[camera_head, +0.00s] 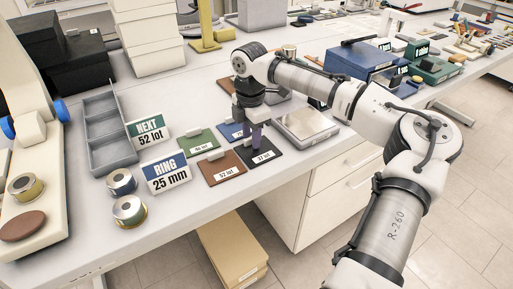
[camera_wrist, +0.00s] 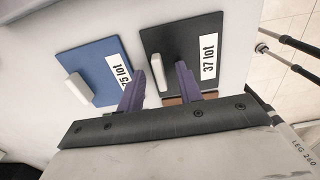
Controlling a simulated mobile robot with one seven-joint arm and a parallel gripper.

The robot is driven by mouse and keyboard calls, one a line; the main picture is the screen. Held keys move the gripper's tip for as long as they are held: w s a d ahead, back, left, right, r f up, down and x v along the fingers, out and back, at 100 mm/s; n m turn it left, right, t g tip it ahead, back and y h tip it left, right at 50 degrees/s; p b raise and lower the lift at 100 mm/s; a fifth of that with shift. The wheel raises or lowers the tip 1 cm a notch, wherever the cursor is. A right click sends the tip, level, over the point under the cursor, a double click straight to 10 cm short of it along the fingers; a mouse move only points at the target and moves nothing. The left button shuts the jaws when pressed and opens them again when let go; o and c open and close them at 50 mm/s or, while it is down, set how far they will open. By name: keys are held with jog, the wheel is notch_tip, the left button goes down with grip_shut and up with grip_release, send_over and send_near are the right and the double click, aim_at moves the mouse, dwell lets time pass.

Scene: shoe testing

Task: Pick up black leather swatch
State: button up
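The black leather swatch (camera_head: 273,146) lies flat on the white table, with a "37 lot" label. It also shows in the wrist view (camera_wrist: 187,32), with a pale upright tab (camera_wrist: 157,73) near its edge. My gripper (camera_head: 257,142) points down over this swatch and hides part of it in the head view. In the wrist view its two purple fingers (camera_wrist: 160,82) are apart, one on each side of the tab as seen there. Whether they touch the tab or the swatch I cannot tell.
A blue swatch (camera_wrist: 92,62) lies close beside the black one. Green (camera_head: 197,139) and brown (camera_head: 216,164) swatches lie to the left in the head view. A scale (camera_head: 305,124) stands to the right. Ring and lot signs (camera_head: 166,172) stand left, near metal rings (camera_head: 129,211).

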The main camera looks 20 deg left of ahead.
grip_shut()
jog(key=shift+r, duration=0.1)
